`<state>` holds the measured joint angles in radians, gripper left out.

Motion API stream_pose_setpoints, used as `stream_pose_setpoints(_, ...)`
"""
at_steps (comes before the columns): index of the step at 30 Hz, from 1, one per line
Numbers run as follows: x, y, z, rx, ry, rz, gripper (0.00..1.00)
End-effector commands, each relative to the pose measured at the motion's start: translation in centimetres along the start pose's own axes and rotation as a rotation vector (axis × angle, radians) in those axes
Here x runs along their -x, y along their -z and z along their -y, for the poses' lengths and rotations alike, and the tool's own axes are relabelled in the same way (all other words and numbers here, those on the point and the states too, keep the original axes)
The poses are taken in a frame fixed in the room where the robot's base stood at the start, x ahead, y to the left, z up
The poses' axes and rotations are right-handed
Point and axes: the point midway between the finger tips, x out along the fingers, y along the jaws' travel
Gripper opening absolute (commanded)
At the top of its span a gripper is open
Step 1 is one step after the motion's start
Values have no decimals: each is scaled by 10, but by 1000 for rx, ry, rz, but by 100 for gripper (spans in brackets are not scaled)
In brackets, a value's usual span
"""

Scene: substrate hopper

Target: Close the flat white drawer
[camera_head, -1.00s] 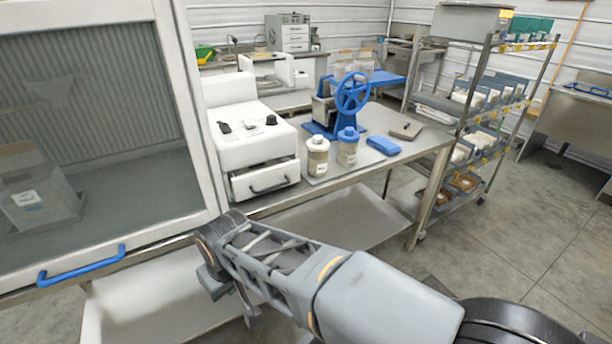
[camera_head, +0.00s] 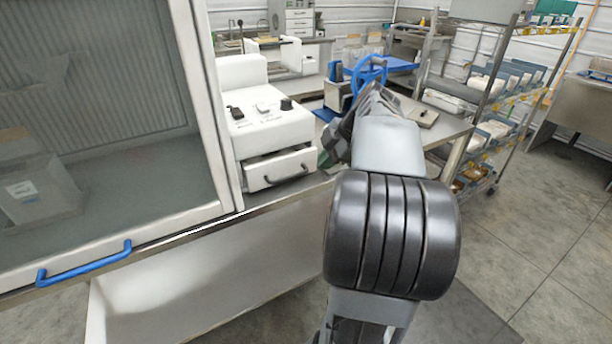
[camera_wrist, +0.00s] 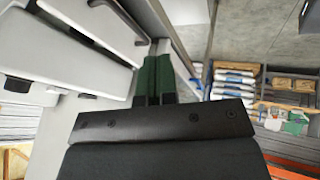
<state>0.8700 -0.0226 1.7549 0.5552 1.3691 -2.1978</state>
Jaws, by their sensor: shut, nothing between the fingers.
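The flat white drawer (camera_head: 280,169) is in the lower front of the white machine (camera_head: 268,125), with a dark bar handle. It stands out a little from the machine body. In the wrist view the drawer (camera_wrist: 103,28) and its dark handle show at the upper left, beside the machine body (camera_wrist: 60,60). My gripper (camera_wrist: 153,80) has green fingers close together with nothing between them. They are near the handle's lower end; I cannot tell whether they touch. In the head view my arm hides most of the gripper, just right of the drawer.
A glass-fronted cabinet (camera_head: 215,110) with a blue handle (camera_head: 84,264) stands left of the machine. A blue handwheel press (camera_head: 370,72) stands behind my arm on the steel table. A shelf rack (camera_head: 495,95) is at the right. The floor at the right is clear.

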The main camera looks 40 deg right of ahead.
Motion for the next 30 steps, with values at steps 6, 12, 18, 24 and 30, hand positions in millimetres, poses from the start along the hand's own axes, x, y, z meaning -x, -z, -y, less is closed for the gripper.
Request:
stream_pose_setpoints(6, 8, -18, -6, 110, -36, -21, 0)
stream_pose_setpoints(12, -18, -18, -8, 125, -36, -25, 0)
stream_pose_setpoints(18, -57, -17, -9, 125, -36, -24, 0)
stream_pose_setpoints(24, -89, -16, -12, 124, -37, -23, 0)
stream_pose_setpoints(30, -101, -15, -34, 124, -38, -22, 0)
